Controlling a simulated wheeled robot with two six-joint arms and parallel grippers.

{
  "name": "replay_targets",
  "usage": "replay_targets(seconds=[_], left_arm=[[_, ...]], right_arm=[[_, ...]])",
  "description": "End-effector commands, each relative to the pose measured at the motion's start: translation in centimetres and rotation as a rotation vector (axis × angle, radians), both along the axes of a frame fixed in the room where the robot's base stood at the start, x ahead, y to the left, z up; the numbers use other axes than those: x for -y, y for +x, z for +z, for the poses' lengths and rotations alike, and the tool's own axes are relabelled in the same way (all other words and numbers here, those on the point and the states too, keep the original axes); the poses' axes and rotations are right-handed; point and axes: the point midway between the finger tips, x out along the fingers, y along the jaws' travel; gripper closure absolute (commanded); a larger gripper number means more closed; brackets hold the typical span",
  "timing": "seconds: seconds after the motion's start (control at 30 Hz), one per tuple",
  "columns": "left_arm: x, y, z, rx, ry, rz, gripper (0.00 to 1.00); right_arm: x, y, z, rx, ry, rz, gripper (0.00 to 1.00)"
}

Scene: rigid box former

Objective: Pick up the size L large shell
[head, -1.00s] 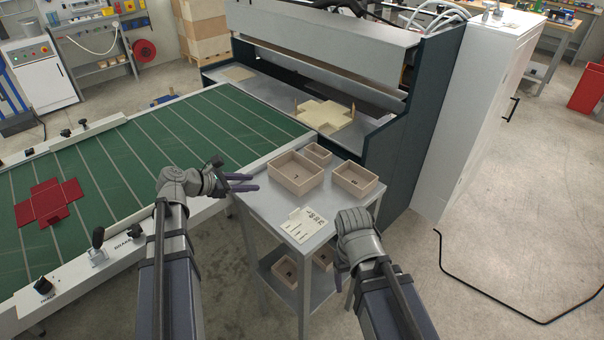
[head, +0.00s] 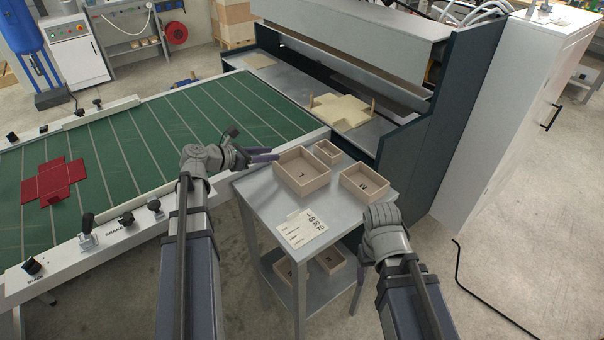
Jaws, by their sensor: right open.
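The large shell (head: 302,184) is an open, light wooden box with a mark like an L inside. It sits upright on the small grey metal table, at the left of a group of three boxes. My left gripper (head: 275,154) is open and empty beside the large shell's back left corner, its fingers pointing right; I cannot tell whether they touch it. My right gripper (head: 357,290) is low at the table's front right side, mostly hidden behind its own wrist, with one finger showing. It is open and away from the shell.
A medium box (head: 364,184) and a small box (head: 327,153) stand close to the large shell on its right. A printed sheet (head: 301,228) lies at the table's front. More boxes (head: 330,259) are on the lower shelf. A green-topped machine bed (head: 130,150) borders the left.

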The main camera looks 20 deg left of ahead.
Motion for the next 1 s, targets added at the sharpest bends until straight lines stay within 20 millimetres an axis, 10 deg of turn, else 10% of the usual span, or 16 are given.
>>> replay_targets(seconds=[0.83, 1.0], left_arm=[[2.7, 4.4, -2.4, 0.000, 0.001, 0.000, 0.61], [2.7, 4.4, -2.4, 0.000, 0.001, 0.000, 0.79]], right_arm=[[0.0, 0.0, -2.4, 0.000, 0.000, 0.000, 0.28], [0.0, 0.0, -2.4, 0.000, 0.000, 0.000, 0.28]])
